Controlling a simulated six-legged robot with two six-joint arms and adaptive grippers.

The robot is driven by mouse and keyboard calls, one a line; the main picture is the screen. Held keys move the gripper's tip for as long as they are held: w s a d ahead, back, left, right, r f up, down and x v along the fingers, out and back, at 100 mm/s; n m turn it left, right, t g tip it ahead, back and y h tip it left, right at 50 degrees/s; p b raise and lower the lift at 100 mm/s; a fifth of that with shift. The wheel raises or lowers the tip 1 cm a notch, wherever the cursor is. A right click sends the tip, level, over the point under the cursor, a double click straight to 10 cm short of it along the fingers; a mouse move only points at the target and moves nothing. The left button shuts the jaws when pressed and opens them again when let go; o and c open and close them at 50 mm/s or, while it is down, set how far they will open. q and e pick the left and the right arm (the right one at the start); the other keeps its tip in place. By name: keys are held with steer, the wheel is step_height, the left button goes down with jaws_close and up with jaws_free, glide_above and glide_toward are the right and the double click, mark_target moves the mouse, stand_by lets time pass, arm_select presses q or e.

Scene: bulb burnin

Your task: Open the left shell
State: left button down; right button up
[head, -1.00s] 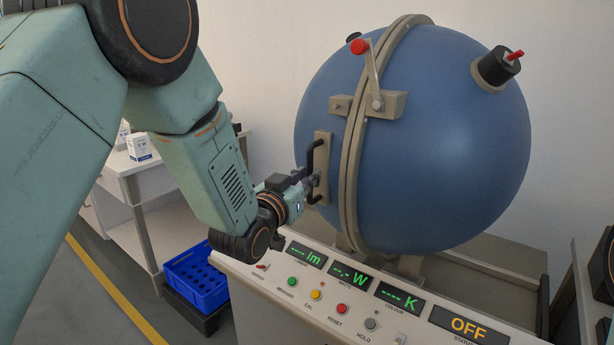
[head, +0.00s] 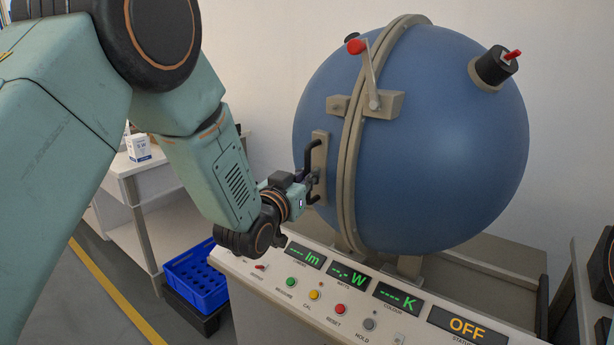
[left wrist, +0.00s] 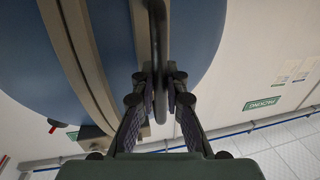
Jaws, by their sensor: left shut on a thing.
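The blue sphere (head: 440,150) stands on the console, with a beige seam ring (head: 358,150) between its narrow left shell (head: 308,115) and its large right part. The seam looks closed. A lever latch with a red knob (head: 357,47) stands upright, tilted slightly left, above the clasp at the seam. A black bar handle (head: 311,152) sits on a beige plate on the left shell. My left gripper (head: 311,180) is at the handle's lower part. In the left wrist view its fingers (left wrist: 158,78) close on the dark handle bar (left wrist: 158,35). My right gripper is not visible.
The console front has displays, several buttons and a status panel reading OFF (head: 468,326). A blue crate (head: 196,280) lies low at the left beside a white table (head: 130,168) carrying a small box (head: 138,147). Dark equipment stands at the right edge.

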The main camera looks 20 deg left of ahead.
arm_select(q)
steer(key=shift+w, duration=0.1)
steer(key=w+a, duration=0.4)
steer(key=a, duration=0.8)
steer(key=shift+w+f+p, duration=0.2)
steer(key=shift+p, duration=0.25)
steer(key=c, duration=1.8)
jaws_free()
steer(key=shift+s, duration=0.1)
steer(key=shift+o, duration=0.7)
steer(key=shift+s+a+r, duration=0.1)
steer(key=shift+s+r, duration=0.05)
steer(key=shift+r, duration=0.05)
steer(key=s+a, duration=0.1)
steer(key=s, duration=1)
steer(key=shift+s+a, duration=0.4)
